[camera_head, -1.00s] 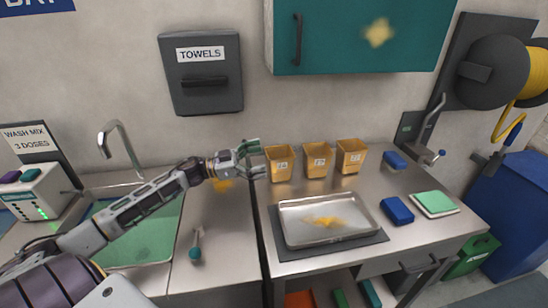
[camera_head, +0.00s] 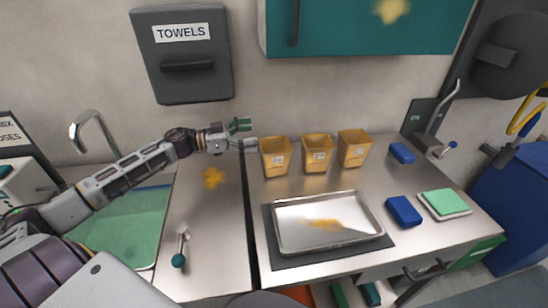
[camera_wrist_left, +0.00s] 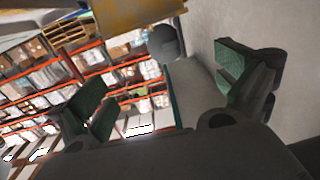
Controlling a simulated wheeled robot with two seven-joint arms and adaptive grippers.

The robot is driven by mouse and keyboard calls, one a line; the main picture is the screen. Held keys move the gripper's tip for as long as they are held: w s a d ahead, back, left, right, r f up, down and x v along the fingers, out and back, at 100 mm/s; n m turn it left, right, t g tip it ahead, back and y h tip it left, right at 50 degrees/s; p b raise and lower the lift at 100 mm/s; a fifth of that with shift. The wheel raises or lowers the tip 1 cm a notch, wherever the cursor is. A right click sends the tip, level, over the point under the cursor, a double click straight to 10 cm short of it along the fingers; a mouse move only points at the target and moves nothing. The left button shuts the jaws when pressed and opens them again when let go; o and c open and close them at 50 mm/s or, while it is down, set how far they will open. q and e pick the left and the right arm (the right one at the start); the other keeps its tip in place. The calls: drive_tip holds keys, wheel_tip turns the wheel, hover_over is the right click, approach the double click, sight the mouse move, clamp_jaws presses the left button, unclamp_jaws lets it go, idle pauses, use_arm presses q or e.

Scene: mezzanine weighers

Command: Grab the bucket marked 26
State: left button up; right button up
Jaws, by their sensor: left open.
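Three yellow-orange buckets stand in a row at the back of the steel counter: a left bucket (camera_head: 275,166), a middle bucket (camera_head: 316,165) and a right bucket (camera_head: 353,160). Each has a small pale label on its front; the numbers are too small to read surely, so I cannot tell which is 26. My left gripper (camera_head: 246,134) is open and empty, with its green-padded fingertips just left of the left bucket's rim. In the left wrist view the open fingers (camera_wrist_left: 165,92) show nothing held, and a yellow-orange surface (camera_wrist_left: 135,14), likely a bucket, lies at the top edge. My right gripper is out of view.
A steel tray (camera_head: 288,244) with yellow powder lies on a dark mat in front of the buckets. Blue blocks (camera_head: 403,211) and a green-topped pad (camera_head: 444,203) are to the right. A towel dispenser (camera_head: 183,54) and teal cabinet (camera_head: 370,25) hang above. A sink (camera_head: 122,238) is left.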

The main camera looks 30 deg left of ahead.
sight(274, 157)
use_arm(q)
drive_tip(key=shift+f, duration=0.1)
wheel_tip(274, 157, down, 8)
drive_tip(key=shift+r+b, duration=0.2)
drive_tip(key=shift+b, duration=0.25)
drive_tip(key=shift+w+f, duration=0.1)
drive_tip(key=shift+f, duration=0.1)
drive_tip(key=shift+w+d, duration=0.2)
drive_tip(key=shift+d, duration=0.1)
drive_tip(key=shift+w+d, duration=0.35)
drive_tip(key=shift+d, duration=0.05)
drive_tip(key=shift+w+d, duration=0.2)
drive_tip(key=shift+d, duration=0.05)
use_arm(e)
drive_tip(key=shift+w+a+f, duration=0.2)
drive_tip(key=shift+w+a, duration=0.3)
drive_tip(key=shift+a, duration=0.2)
